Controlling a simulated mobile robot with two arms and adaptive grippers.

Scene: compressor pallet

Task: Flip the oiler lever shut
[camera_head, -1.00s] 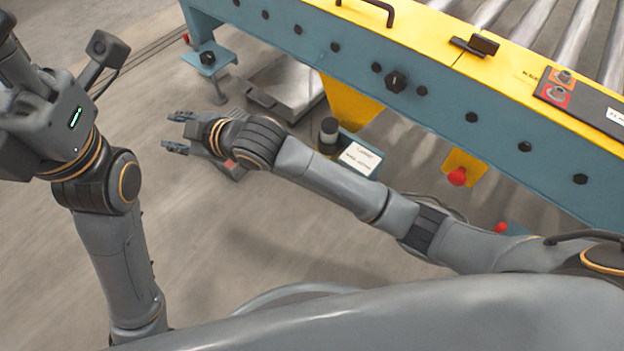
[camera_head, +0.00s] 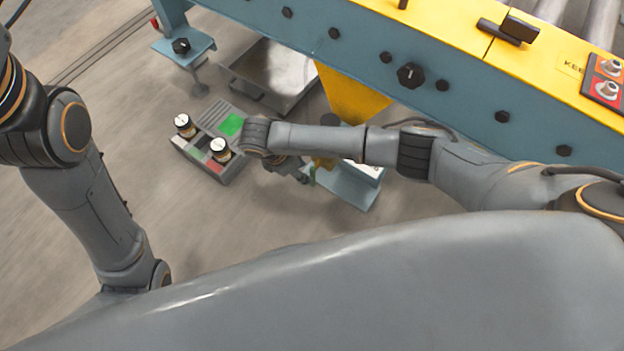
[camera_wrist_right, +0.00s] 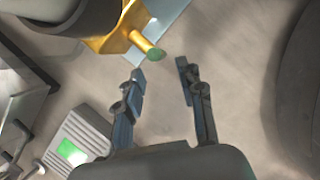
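The oiler shows in the right wrist view as a dark round body (camera_wrist_right: 75,14) with a brass-coloured part beside it. A lever (camera_wrist_right: 145,43) with a green tip sticks out from it, angled down and right. My right gripper (camera_wrist_right: 162,69) is open and empty, with its fingertips just below the lever tip, apart from it as far as I can tell. In the head view my right gripper (camera_head: 292,168) points down beside the teal bracket (camera_head: 345,188), and my arm hides most of the oiler. My left arm is at the left edge; its gripper is out of view.
The teal and yellow conveyor frame (camera_head: 465,110) runs across the back. Floor in front is clear.

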